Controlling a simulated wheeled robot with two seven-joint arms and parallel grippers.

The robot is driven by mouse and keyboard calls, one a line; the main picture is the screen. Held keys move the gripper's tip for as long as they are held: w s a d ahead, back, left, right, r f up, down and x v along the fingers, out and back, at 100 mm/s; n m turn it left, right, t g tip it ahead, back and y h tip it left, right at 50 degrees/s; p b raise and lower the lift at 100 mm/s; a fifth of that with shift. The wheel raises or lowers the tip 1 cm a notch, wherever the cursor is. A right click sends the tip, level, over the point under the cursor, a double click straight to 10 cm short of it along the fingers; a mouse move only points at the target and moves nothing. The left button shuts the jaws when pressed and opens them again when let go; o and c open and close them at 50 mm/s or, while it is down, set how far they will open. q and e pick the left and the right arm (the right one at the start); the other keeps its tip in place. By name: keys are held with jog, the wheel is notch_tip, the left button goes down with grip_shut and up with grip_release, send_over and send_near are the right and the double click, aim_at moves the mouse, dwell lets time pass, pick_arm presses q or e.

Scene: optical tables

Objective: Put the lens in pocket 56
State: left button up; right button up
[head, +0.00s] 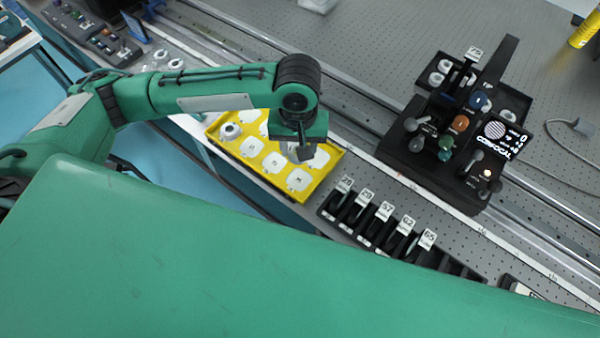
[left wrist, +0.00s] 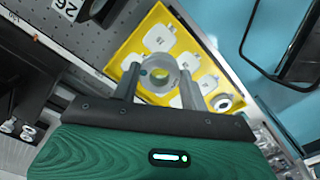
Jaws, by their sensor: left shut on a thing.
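My left gripper (head: 302,152) points down over the right part of a yellow tray (head: 327,178) with several white pockets. In the left wrist view, its two fingers (left wrist: 160,84) are shut on a grey ring-shaped lens (left wrist: 160,70), with yellow showing through its centre. The lens is hidden behind the gripper in the head view. Whether it touches the tray I cannot tell. Another round lens (head: 231,131) sits in the tray's left corner and also shows in the left wrist view (left wrist: 222,102). The pocket numbers are too small to read. My right gripper is not in view.
A black rack (head: 372,228) with several numbered upright plates stands right of the tray. A black instrument (head: 440,170) with coloured knobs and a small display stands behind it. Rails (head: 365,120) cross the table behind the tray. Small round parts (head: 175,64) lie at the upper left.

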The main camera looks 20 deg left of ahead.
pick_arm(q)
send_over(299, 180)
notch_tip(299, 180, down, 8)
jog(key=shift+f, duration=0.15)
notch_tip(299, 180, down, 4)
jog(key=shift+r, duration=0.1)
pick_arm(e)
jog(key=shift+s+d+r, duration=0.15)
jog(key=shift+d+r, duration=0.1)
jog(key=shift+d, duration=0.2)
pick_arm(q)
jog(key=shift+p, duration=0.3)
jog(key=o, duration=1)
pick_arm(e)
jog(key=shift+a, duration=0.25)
pick_arm(q)
notch_tip(299, 180, up, 12)
jog(key=shift+r+b, duration=0.1)
jog(key=shift+b, duration=0.2)
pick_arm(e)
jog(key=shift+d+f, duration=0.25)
